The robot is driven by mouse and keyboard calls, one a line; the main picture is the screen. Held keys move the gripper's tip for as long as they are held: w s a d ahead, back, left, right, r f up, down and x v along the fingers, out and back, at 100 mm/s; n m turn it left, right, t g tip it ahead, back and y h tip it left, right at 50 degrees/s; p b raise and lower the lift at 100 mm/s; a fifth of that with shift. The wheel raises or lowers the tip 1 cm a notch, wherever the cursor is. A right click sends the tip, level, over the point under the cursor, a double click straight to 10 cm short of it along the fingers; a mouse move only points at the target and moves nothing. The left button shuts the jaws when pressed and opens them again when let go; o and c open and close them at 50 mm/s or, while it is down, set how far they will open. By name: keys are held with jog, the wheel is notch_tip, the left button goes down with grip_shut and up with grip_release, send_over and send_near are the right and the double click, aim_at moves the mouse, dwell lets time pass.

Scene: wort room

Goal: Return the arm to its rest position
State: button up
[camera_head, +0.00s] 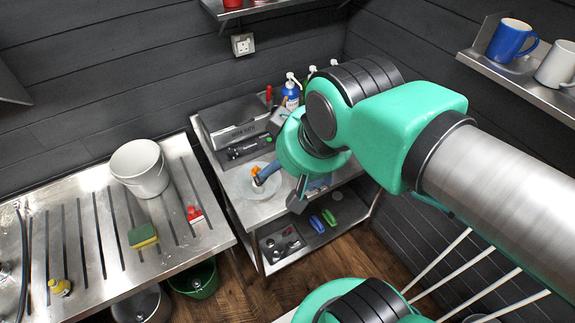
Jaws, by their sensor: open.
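My arm (400,130) is green and silver and reaches in from the right over the steel trolley (262,208). My gripper (283,165) is at the arm's far end, partly hidden behind the green wrist. Its dark finger parts show apart, one above and one below the wrist, and it is open. A pale round dish (243,184) with a blue and orange item (258,175) in it lies on the trolley top, just left of my gripper. I see nothing held between the fingers, though part of that space is hidden.
Bottles (291,95) and a labelled steel box (240,134) stand behind my gripper. A steel drainer with a white bucket (140,168) and a sponge (143,236) is left. A shelf with a blue mug (509,41) and a white mug (556,64) is upper right.

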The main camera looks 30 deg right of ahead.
dwell(0.3)
notch_tip(320, 180, down, 4)
jog(key=b, duration=0.4)
